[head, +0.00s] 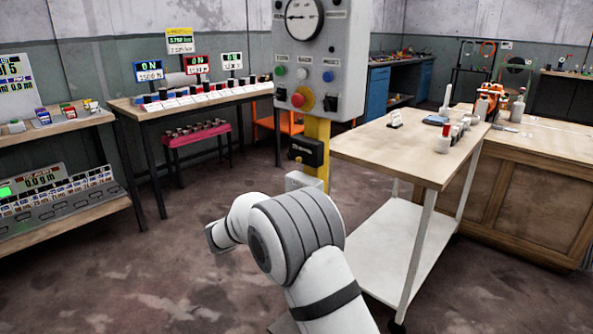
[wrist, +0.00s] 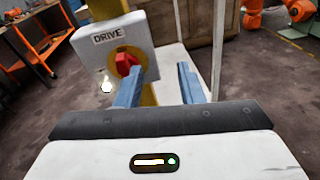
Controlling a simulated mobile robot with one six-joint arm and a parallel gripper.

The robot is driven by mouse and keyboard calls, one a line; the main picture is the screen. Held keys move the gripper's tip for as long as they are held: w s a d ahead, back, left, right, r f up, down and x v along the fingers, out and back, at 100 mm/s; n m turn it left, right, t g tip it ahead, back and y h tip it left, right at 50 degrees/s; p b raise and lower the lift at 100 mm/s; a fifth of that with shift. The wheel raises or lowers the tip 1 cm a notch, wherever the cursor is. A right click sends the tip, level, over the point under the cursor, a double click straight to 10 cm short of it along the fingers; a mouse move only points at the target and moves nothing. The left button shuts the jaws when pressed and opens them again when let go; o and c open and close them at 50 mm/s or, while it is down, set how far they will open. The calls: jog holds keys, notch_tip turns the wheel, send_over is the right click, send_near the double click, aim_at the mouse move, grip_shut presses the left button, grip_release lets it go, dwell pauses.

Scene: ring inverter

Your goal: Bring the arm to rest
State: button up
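My gripper (wrist: 160,68) shows in the wrist view with its two blue fingers apart and nothing between them. The left finger overlaps the lower edge of a red rotary knob in the picture; I cannot tell whether they touch. In the head view my white and grey arm (head: 295,238) is bent in the lower middle, in front of the yellow post. My gripper's fingers cannot be made out there.
The red knob (wrist: 127,62) sits on a grey box marked DRIVE (wrist: 95,42). A control panel (head: 320,50) tops the yellow post (head: 317,130). A white-legged trolley (head: 375,145) stands close right of the arm. Left of the arm is open floor (head: 150,270), with benches beyond.

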jog(key=s+d+r+m+g+y+p, duration=0.1)
jog(key=s+d+r+m+g+p, duration=0.35)
jog(key=s+d+r, duration=0.45)
jog(key=s+d+r+m+g+y+p, duration=0.2)
jog(key=s+d+r+m+g+p, duration=0.3)
jog(key=d, duration=0.6)
jog(key=s+d+r+m+y+p, duration=0.1)
jog(key=s+r+m+y+p, duration=0.3)
jog(key=s, duration=0.8)
jog(key=s+d+r+m+y+p, duration=0.1)
jog(key=s+r+m+y+p, duration=0.3)
jog(key=s+r+m+p, duration=0.4)
jog(key=s+m+p, duration=0.2)
jog(key=s+m, duration=0.2)
jog(key=shift+s+y, duration=0.2)
jog(key=shift+y, duration=0.1)
jog(key=shift+d, duration=0.1)
jog(key=shift+c, duration=0.2)
